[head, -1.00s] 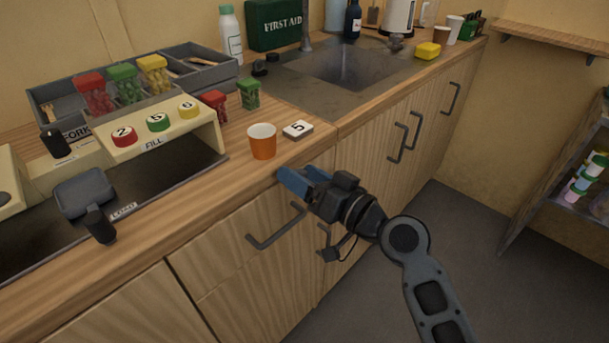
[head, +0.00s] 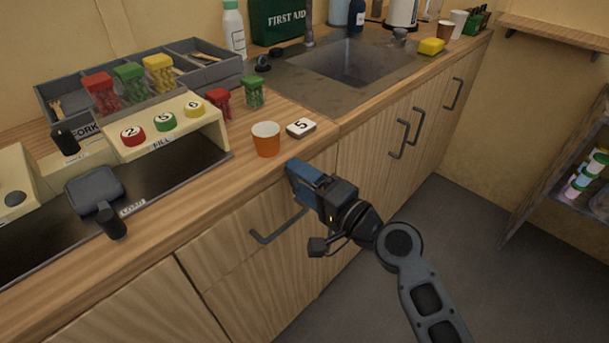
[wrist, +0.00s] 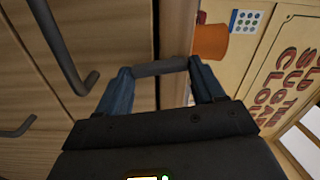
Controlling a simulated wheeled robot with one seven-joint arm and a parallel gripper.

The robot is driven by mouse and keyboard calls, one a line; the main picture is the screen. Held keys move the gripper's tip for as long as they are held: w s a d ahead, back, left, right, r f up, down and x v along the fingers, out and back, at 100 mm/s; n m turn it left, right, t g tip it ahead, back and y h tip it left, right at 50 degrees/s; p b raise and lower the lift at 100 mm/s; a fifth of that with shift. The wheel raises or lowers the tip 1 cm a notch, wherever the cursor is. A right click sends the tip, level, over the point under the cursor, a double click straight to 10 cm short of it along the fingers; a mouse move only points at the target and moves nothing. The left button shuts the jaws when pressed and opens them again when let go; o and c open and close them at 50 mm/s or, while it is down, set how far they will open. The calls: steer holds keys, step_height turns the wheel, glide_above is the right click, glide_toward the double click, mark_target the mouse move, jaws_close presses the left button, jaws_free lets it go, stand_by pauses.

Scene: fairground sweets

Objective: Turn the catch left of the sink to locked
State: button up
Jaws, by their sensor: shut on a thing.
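My gripper (head: 298,178) is at the cabinet front, just under the counter edge and left of the sink (head: 352,66). In the wrist view, my gripper's two blue fingers (wrist: 163,85) are closed against the ends of a short dark grey bar, which I take to be the catch (wrist: 160,67). The bar lies crosswise to the counter edge there. In the head view the fingers and the gripper body hide the catch. I cannot read a locked or unlocked mark.
A drawer handle (head: 277,229) is just left of and below my gripper, and it shows close in the wrist view (wrist: 62,50). The floor in front is clear.

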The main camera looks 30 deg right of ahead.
steer(key=shift+s+a+m+p, duration=0.1)
steer(key=shift+m+p, duration=0.2)
steer(key=shift+m, duration=0.7)
steer(key=shift+f, duration=0.1)
steer(key=o, duration=1)
steer(key=shift+o, duration=0.2)
steer(key=b+v, duration=0.1)
steer(key=v, duration=0.6)
steer(key=shift+s, duration=0.35)
